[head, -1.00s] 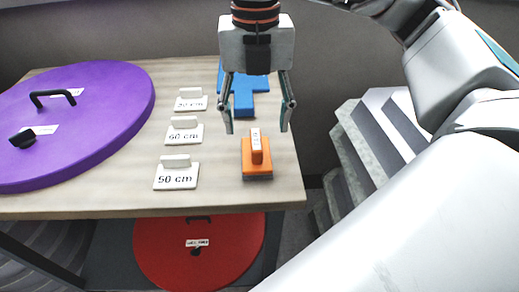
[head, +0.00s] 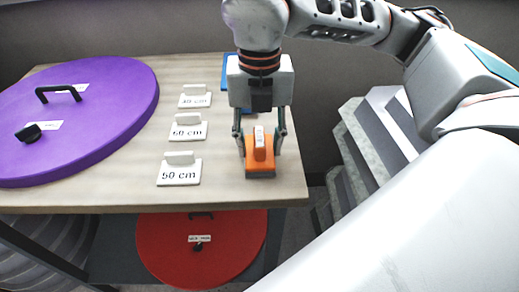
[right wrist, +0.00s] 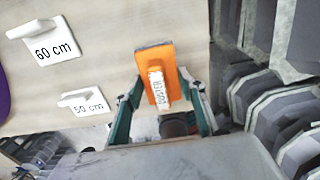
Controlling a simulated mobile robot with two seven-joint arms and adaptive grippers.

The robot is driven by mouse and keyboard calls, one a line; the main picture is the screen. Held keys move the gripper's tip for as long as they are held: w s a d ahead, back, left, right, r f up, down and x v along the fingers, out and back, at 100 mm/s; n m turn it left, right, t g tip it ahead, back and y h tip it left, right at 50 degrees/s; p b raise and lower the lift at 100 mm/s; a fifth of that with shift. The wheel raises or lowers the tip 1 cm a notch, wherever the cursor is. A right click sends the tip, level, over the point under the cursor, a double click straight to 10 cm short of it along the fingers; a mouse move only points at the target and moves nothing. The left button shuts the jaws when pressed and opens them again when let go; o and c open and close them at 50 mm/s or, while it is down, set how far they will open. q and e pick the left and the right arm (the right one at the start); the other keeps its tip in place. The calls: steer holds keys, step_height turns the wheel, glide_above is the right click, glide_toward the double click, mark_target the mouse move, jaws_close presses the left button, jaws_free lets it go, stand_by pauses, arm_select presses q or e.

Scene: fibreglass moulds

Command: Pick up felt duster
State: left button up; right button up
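The felt duster (head: 261,161) is an orange block with a grey underside and a labelled orange grip on top. It lies on the wooden table near its front right corner. My right gripper (head: 259,150) is lowered over it, open, with one finger on each side of the duster's grip. In the right wrist view the duster (right wrist: 158,75) sits between the two spread fingers (right wrist: 160,120), with a gap visible on each side. My left gripper is not in view.
Three white size signs, including the 50 cm one (head: 180,170), stand left of the duster. A purple disc (head: 85,110) fills the table's left. A blue object (head: 229,70) is behind my gripper. A red disc (head: 200,250) lies below. Grey stacked pieces (head: 365,140) stand to the right.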

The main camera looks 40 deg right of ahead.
mark_target(259, 136)
steer(key=shift+c, duration=0.4)
step_height(259, 136, up, 20)
steer(key=p, duration=0.1)
stand_by(0.6)
steer(key=shift+o, duration=1.4)
